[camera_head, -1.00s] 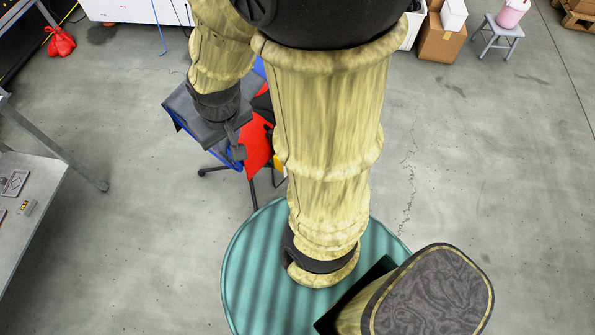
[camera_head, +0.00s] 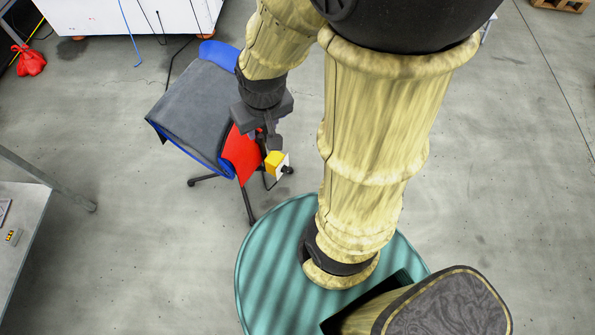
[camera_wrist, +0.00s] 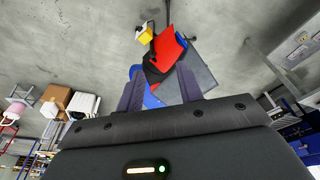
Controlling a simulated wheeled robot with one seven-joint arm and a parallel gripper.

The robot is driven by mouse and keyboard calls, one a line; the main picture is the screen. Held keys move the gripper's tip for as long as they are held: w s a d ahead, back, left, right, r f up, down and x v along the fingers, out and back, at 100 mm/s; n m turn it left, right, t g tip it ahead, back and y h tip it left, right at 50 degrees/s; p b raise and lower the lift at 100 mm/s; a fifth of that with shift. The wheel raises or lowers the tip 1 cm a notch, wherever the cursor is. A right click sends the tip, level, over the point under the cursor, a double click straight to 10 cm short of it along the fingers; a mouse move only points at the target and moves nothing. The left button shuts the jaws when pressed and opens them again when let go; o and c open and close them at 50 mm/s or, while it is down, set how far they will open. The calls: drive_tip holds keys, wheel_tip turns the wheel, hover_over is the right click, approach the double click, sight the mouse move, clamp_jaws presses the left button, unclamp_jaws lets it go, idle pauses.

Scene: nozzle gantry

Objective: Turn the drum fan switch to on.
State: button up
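I cannot make out a drum fan in any view. A small box with a yellow-orange part (camera_head: 14,237) lies on the grey table at the left edge of the head view; it is too small to tell whether it is the switch. My gripper (camera_head: 272,140) hangs above the chair, pointing down.
The grey table (camera_head: 30,203) is at left. A white cabinet (camera_head: 130,15) and red bag (camera_head: 29,62) are behind. Floor between table and chair is clear.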

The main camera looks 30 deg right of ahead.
drive_tip(key=shift+o, duration=1.8)
drive_tip(key=shift+w+d+f, duration=0.1)
drive_tip(key=shift+d+f, duration=0.05)
drive_tip(key=shift+f, duration=0.1)
drive_tip(key=w+d+f+n+t+b, duration=0.2)
drive_tip(key=w+d+f+b, duration=0.35)
drive_tip(key=f+b, duration=0.55)
drive_tip(key=w+d+f+n+t+b, duration=0.3)
drive_tip(key=d+f+b, duration=0.5)
drive_tip(key=f, duration=0.6)
drive_tip(key=w+d+f+n+t+b, duration=0.15)
drive_tip(key=w+d+f+b, duration=0.35)
drive_tip(key=f+b, duration=0.65)
drive_tip(key=s+d+f+n+t+y+b, duration=0.1)
drive_tip(key=s+f+t+y+b, duration=0.1)
drive_tip(key=f+b, duration=0.7)
drive_tip(key=s+d+f+n+t+y+b, duration=0.2)
drive_tip(key=s+f+b, duration=0.3)
drive_tip(key=f+b, duration=0.4)
drive_tip(key=s+d+f+n+t+y+b, duration=0.2)
drive_tip(key=s+f+y+b, duration=0.1)
drive_tip(key=f+b, duration=0.6)
wheel_tip(320, 180, down, 5)
drive_tip(key=shift+s+r+t+y, duration=0.1)
drive_tip(key=shift+s+t+y, duration=0.2)
drive_tip(key=shift+y, duration=0.4)
drive_tip(key=shift+w+d, duration=0.1)
